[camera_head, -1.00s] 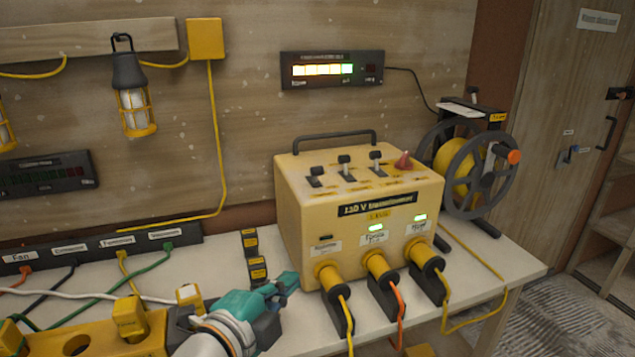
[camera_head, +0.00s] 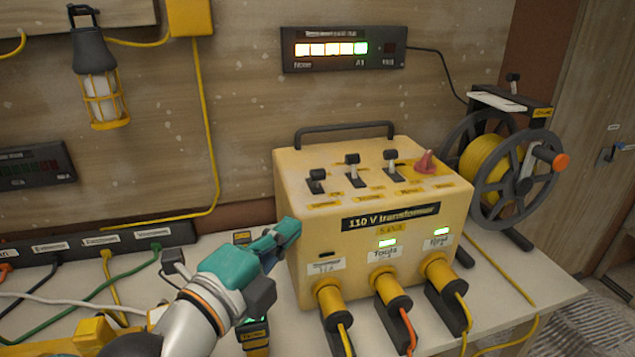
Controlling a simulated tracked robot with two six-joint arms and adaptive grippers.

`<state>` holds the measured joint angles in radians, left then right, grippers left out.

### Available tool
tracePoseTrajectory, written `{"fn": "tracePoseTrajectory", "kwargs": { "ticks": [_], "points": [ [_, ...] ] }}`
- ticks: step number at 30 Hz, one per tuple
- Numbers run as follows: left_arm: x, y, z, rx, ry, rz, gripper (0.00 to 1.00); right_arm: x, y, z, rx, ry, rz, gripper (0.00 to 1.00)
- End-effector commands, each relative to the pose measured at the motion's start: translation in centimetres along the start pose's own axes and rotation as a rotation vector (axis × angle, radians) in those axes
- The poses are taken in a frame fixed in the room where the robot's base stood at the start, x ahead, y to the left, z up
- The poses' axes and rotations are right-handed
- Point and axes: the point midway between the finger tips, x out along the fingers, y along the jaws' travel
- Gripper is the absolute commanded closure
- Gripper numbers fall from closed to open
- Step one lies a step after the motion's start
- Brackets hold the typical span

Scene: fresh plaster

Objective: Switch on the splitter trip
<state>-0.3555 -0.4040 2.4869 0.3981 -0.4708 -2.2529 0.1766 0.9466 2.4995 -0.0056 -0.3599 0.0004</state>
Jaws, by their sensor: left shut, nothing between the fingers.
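The yellow 110 V transformer (camera_head: 350,260) stands on the bench. Three black toggle switches are on its top: a left one (camera_head: 317,182), a middle one (camera_head: 353,168) and a right one (camera_head: 391,162). The left lever sits lower against its base than the other two. Their labels are too small to read. My left gripper (camera_head: 290,232), teal, is shut and empty, just left of the transformer's front-left edge, below the switches. My right gripper is not in view.
A red knob (camera_head: 426,162) sits beside the right switch, and a carry handle (camera_head: 344,132) stands behind the switches. Yellow plugs (camera_head: 328,297) with cables stick out in front. A cable reel (camera_head: 497,170) stands right. The space above the switches is clear.

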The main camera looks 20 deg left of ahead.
Motion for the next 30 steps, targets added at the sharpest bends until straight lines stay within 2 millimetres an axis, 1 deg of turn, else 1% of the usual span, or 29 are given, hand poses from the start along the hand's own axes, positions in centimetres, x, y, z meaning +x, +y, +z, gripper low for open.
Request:
{"fn": "tracePoseTrajectory", "kwargs": {
  "ticks": [5, 8, 10, 14, 21, 24, 27, 30],
  "points": [
    [0.2, 0.1, 0.0, 0.0, 0.0, 0.001, 1.0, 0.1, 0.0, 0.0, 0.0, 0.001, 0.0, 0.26],
    [0.9, 0.2, 0.0, 0.001, 0.0, 0.002, 1.0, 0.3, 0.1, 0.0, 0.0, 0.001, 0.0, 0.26],
    [1.6, 0.2, 0.0, 0.002, 0.0, 0.002, 1.0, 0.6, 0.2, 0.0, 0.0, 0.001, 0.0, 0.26],
    [3.8, 0.3, 0.0, 0.0, -0.001, 0.004, 1.0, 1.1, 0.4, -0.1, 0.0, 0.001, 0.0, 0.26],
    [8.8, 0.3, 0.0, 0.001, -0.001, 0.004, 1.0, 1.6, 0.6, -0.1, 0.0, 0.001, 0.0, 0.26],
    [10.6, 0.3, 0.2, 0.0, -0.002, 0.003, 1.0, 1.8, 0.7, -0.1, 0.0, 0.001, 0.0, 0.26],
    [11.5, 0.3, 1.6, 0.0, -0.005, 0.0, 1.0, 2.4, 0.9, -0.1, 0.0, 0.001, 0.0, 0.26],
    [12.2, 0.2, 2.3, 0.0, -0.002, 0.0, 1.0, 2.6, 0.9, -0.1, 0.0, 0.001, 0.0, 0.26]
  ]
}}
